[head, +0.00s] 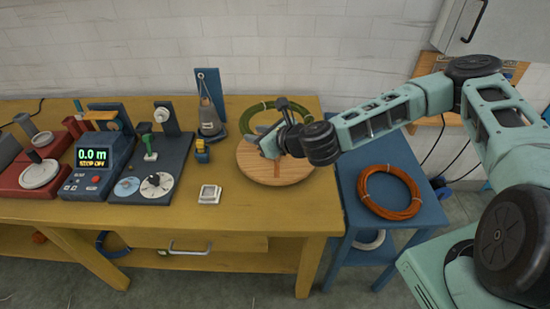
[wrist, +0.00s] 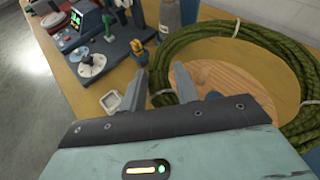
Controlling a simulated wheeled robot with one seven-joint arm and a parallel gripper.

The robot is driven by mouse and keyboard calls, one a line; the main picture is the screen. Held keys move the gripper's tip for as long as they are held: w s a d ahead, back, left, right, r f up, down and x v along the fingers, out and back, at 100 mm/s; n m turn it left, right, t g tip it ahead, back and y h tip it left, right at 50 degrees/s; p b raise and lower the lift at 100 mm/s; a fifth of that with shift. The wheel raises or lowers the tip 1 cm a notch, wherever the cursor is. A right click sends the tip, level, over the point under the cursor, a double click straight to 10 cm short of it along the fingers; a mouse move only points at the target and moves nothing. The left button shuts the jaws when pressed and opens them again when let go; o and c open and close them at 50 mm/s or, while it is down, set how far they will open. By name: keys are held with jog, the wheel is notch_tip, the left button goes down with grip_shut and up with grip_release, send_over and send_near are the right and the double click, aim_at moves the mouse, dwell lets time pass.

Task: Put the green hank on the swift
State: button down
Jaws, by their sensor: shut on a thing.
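The green hank (head: 266,104) is a ring of dark green strands with pale ties. In the head view it shows behind my gripper (head: 268,146), over the back of the round wooden swift (head: 262,174). In the wrist view the hank (wrist: 225,32) fills the upper right, and its near-left side passes between my gripper's fingers (wrist: 160,77). My gripper is shut on it. The wooden top of the swift (wrist: 222,72) shows through the ring. The hank looks raised above the swift; the exact gap cannot be told. My gripper and wrist hide part of the hank.
An orange hank (head: 390,192) lies on the blue side table (head: 345,218) at the right. A blue stand with a grey cone (head: 210,118), a small yellow item (head: 202,151) and a white square (head: 210,194) are left of the swift. Machines with a display (head: 93,156) stand farther left.

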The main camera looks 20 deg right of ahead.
aim_at(260, 172)
notch_tip(260, 172, down, 11)
jog(key=shift+p, duration=0.3)
jog(key=c, duration=1)
grip_release()
jog(key=shift+c, duration=0.2)
